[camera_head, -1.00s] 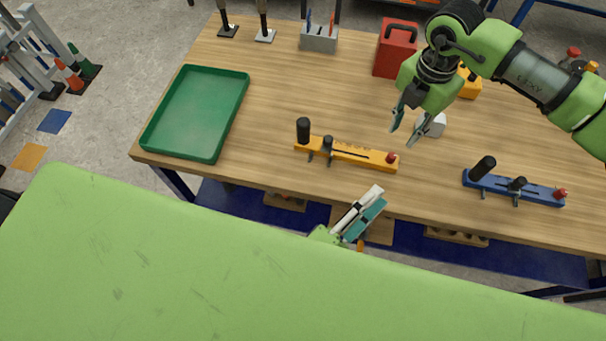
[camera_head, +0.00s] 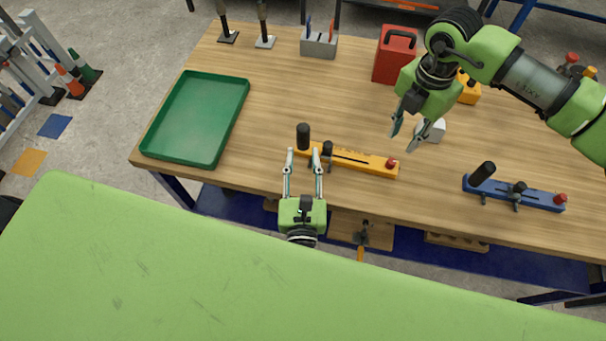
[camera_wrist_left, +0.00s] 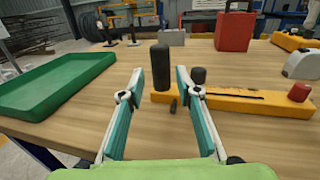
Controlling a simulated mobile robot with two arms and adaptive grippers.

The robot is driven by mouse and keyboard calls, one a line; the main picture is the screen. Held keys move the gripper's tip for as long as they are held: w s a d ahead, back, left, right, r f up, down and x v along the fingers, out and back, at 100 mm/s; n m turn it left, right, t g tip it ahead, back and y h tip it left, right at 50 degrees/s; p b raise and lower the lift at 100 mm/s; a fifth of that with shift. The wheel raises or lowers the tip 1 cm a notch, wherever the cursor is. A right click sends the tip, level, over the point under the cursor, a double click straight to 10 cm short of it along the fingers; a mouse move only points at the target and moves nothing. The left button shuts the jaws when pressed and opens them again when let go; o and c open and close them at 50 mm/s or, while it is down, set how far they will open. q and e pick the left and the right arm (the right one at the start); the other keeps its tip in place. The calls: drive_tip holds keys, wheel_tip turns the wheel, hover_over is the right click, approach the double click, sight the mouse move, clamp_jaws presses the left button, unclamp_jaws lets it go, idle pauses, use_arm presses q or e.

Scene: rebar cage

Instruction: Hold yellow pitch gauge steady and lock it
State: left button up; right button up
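The yellow pitch gauge (camera_head: 365,161) lies on the wooden table near its front edge. It has a black upright handle (camera_head: 303,136) at its left end, a smaller black knob (camera_head: 327,149) beside it and a red knob (camera_head: 391,163) at its right end. My left gripper (camera_head: 303,155) is open at the gauge's left end, its fingers pointing at the handle. In the left wrist view the black handle (camera_wrist_left: 161,67) stands beyond and between the spread fingers, seemingly untouched. My right gripper (camera_head: 407,134) is open and empty above the table, behind the gauge's right end.
A blue gauge (camera_head: 535,193) lies to the right on the table (camera_head: 270,105). A green tray (camera_head: 190,122) is at the left. A red box (camera_head: 394,58), a grey holder (camera_head: 318,45) and a white object (camera_head: 434,130) stand farther back.

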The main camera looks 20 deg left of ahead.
sight(303, 140)
use_arm(q)
drive_tip(key=x, duration=0.8)
drive_tip(key=shift+f, duration=0.1)
clamp_jaws()
use_arm(e)
drive_tip(key=shift+o, duration=0.8)
